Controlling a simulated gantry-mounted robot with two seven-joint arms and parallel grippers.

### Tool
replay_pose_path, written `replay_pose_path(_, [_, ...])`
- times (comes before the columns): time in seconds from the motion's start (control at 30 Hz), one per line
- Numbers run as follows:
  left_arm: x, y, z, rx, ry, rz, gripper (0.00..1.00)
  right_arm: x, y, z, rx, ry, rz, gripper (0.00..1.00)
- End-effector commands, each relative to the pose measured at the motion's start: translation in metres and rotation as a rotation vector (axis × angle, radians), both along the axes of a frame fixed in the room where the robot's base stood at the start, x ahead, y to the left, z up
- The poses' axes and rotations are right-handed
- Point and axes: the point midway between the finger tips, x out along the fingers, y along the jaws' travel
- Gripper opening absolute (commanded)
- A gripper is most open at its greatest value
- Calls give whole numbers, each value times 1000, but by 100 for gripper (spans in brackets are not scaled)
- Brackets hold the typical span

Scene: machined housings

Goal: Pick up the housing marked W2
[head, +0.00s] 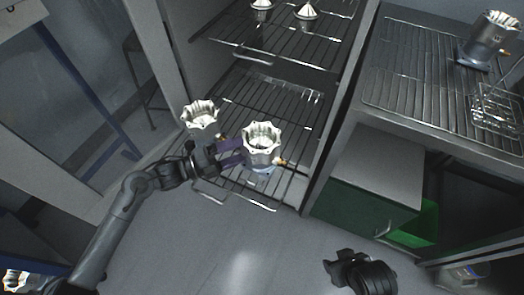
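A silvery housing with a scalloped rim (262,138) stands upright on a blue-grey base at the front of the lower wire rack. A similar housing (200,115) stands behind it to the left. No W2 mark is readable on either. My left gripper (233,152) points right at the front housing, its two purple fingers apart with a gap between them. The fingertips reach the housing's left side; I cannot tell whether they touch it. My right gripper (345,268) is low at the bottom right, away from the housings; its fingers are not clear.
Two smaller cone-shaped parts (306,12) stand on the upper wire shelf (290,45). Another housing (487,40) stands on the right-hand rack (410,75) near a wire basket (497,108). A cabinet (370,190) and a green bin (415,228) are below.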

Motion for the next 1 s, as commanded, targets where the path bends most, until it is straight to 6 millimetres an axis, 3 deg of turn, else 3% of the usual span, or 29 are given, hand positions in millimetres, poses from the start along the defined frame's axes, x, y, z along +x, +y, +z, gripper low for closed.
replay_pose_path(0.07, [0, 0, 0, 0, 0, 0, 66, 0, 0, 0, 0, 0, 0, 51])
replay_pose_path(0.5, [0, 0, 0, 0, 0, 0, 0, 0, 0, 0, 0, 0, 0, 51])
replay_pose_path(1.0, [1, 0, 16, -6, -8, -1, 0, 0, 0, 6, 1, 1, 0, 51])
